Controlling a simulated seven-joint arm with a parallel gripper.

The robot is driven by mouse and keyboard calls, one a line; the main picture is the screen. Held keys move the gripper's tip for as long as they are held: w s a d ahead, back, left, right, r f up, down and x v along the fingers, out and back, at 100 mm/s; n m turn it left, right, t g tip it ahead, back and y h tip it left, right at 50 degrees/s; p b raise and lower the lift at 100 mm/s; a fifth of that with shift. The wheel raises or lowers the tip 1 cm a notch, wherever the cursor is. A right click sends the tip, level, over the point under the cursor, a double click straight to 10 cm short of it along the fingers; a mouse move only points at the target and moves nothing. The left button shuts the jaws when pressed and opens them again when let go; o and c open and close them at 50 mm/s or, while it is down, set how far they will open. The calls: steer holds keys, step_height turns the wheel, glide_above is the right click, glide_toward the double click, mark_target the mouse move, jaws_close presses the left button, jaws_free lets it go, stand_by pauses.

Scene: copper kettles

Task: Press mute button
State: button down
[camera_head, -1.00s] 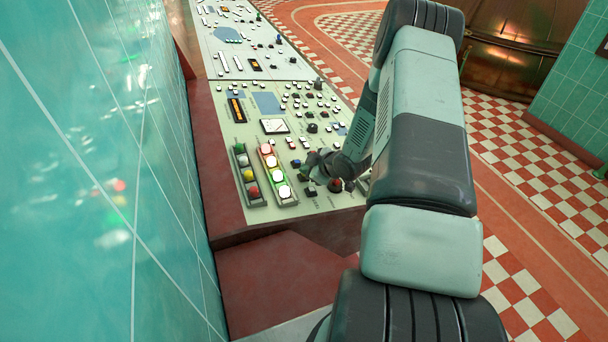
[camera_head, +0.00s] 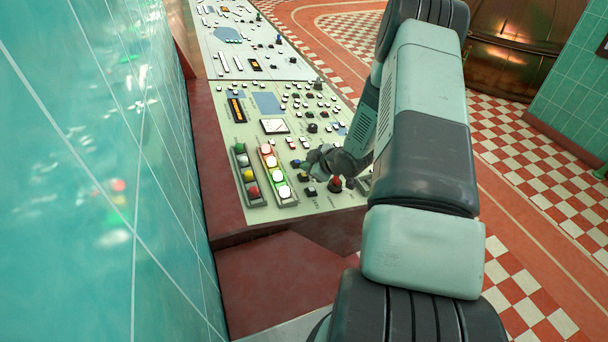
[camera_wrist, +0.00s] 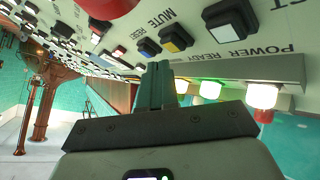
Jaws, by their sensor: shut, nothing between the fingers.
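The word MUTE is printed on the pale control panel (camera_head: 320,204), readable in the wrist view. Closest to it there is a dark square button with a yellowish face (camera_wrist: 175,38), which I take as the mute button. In the head view my gripper (camera_head: 312,163) is over the panel's near part, and the fingertips are hard to make out.
A red round button (camera_head: 335,184) and a black square button (camera_head: 309,191) stand near the panel's front edge. A larger white-faced button (camera_wrist: 228,20) is near POWER READY. Lit lamps (camera_head: 280,176) rise in a strip left of my gripper. The tiled wall is at left.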

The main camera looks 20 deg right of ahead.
steer(key=shift+d+r, duration=0.25)
steer(key=shift+r, duration=1)
steer(key=shift+d+r, duration=0.25)
steer(key=shift+r, duration=0.95)
